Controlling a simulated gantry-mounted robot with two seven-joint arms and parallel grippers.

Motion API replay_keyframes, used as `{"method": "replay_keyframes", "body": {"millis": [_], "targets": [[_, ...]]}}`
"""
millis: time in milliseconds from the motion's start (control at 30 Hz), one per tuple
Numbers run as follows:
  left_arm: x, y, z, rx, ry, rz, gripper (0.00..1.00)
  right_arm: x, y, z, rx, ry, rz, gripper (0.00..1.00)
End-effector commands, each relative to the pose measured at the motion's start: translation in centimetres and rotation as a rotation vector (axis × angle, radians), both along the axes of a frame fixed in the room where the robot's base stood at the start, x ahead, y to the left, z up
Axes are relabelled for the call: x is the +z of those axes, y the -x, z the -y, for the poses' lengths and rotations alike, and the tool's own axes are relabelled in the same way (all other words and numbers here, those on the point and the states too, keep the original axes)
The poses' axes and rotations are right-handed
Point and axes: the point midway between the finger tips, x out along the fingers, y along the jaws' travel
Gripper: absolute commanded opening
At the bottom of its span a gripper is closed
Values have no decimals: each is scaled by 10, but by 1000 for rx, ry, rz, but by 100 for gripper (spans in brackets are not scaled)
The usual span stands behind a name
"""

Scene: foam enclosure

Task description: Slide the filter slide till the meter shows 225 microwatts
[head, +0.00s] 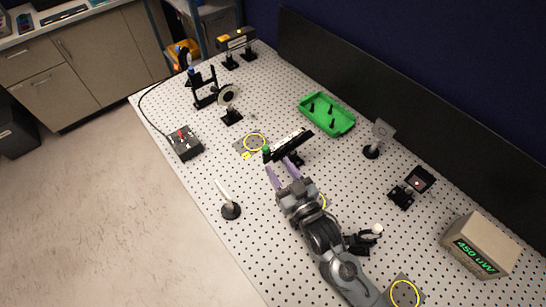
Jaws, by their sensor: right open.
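The filter slide (288,144) is a dark and white bar on a black mount, with a green end at its left, near the middle of the perforated table. My right gripper (281,169) has its two purple fingers apart just in front of the slide. Whether a fingertip touches it I cannot tell. The meter (480,246) is a beige box at the right, and its green display reads 450 uW. My left gripper is not in view.
A green tray (327,114) lies behind the slide. A small control box (185,143) and a white stick on a round base (230,209) stand to the left. Mounted optics (373,139) and a sensor mount (411,188) stand to the right. A dark wall (400,105) borders the back.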

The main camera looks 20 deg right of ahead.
Motion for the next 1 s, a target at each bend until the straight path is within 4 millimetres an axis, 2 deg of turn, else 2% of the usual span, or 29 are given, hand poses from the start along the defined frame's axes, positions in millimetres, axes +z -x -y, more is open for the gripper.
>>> {"method": "replay_keyframes", "body": {"millis": [100,233,733,867,1000], "targets": [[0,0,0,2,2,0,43,-1,13,2,0,1,-2,46],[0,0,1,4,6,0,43,0,20,3,0,0,0,46],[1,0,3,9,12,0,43,1,21,3,0,0,0,46],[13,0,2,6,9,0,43,14,21,3,0,0,1,46],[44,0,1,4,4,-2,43,46,21,3,0,0,1,46]]}}
